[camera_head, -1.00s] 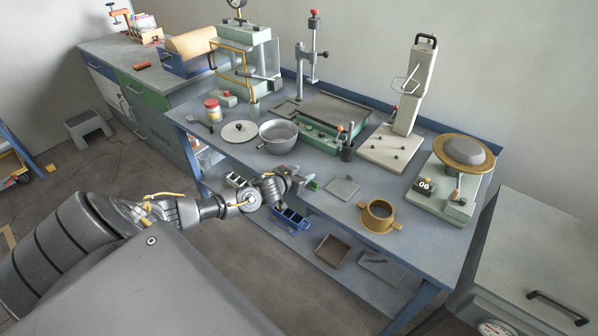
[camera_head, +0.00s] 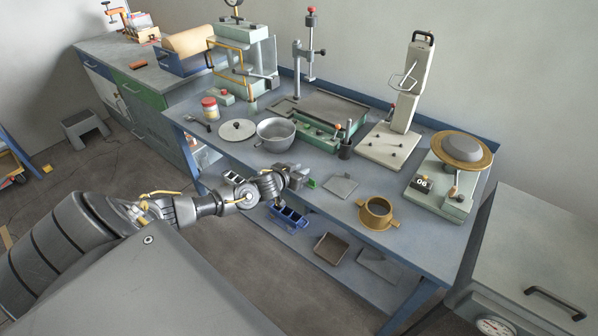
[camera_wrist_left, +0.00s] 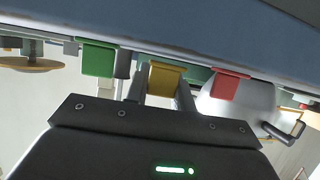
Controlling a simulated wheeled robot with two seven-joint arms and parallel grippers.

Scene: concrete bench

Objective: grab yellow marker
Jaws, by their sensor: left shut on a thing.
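In the left wrist view the yellow marker (camera_wrist_left: 165,79) shows as a yellow block between the two fingers of my left gripper (camera_wrist_left: 160,90), which is shut on it. A green block (camera_wrist_left: 98,60) stands to its left and a red block (camera_wrist_left: 228,86) to its right, both apart from the fingers. In the head view my left gripper (camera_head: 301,177) is at the front edge of the bench. The green block (camera_head: 312,183) shows just beyond it. The gripper hides the yellow marker there. My right gripper is not in view.
The blue-grey bench (camera_head: 310,215) holds a grey pot (camera_head: 276,136), a flat grey plate (camera_head: 341,185) and a brass ring (camera_head: 377,214) near the gripper. A blue bin (camera_head: 288,216) and an open tray (camera_head: 331,248) sit on the lower shelf.

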